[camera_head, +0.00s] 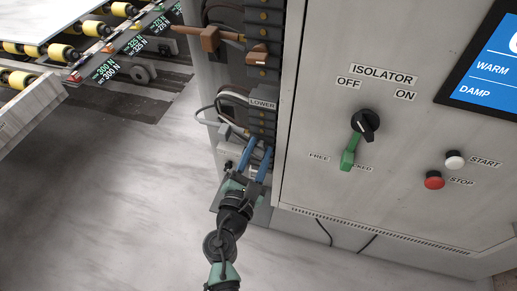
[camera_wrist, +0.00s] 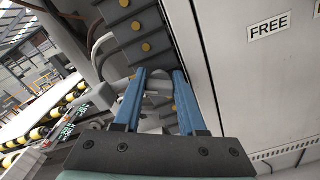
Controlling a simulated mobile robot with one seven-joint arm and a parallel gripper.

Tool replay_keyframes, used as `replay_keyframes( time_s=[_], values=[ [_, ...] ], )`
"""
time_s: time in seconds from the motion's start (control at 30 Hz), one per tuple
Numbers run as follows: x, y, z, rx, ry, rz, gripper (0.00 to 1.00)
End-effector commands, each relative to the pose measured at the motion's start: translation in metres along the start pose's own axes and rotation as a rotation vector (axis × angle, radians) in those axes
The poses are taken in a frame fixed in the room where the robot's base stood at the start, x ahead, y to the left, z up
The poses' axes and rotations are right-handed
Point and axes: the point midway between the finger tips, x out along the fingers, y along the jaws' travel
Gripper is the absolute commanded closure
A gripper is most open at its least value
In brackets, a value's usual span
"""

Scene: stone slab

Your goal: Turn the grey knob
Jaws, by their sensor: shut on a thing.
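My gripper (camera_head: 260,151) reaches up to the strip at the left edge of the grey cabinet, just below the LOWER label (camera_head: 262,103). Its two blue fingers also show in the wrist view (camera_wrist: 160,74). They are shut on a small grey part between their tips, which I take for the grey knob (camera_wrist: 158,87). The fingers hide much of it, so its shape and angle are hard to tell. In the head view the fingers and arm largely cover it.
A brown lever (camera_head: 209,39) sticks out above, on the same dark strip. A pale looped cable (camera_head: 204,113) hangs left of my fingers. The cabinet face carries a black isolator switch (camera_head: 366,124), a green handle (camera_head: 348,158), a white button (camera_head: 455,159) and a red button (camera_head: 433,180). Floor at left is open.

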Motion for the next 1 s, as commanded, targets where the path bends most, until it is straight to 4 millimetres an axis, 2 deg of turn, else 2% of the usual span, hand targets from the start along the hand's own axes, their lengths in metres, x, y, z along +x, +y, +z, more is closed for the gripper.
replay_keyframes(
  time_s=[0.63,0.67,0.7,0.73,1.0],
  values=[
    [-0.0004,0.0,-0.0013,-0.055,0.002,0.0,1.0],
    [-0.0004,0.0,-0.0012,-0.055,0.002,0.0,0.58],
    [-0.0004,0.0,-0.0012,-0.055,0.002,0.0,0.51],
    [-0.0004,0.0,-0.0012,-0.055,0.002,0.0,0.47],
    [-0.0005,0.0001,-0.0006,-0.054,0.001,0.0,0.47]
  ],
)
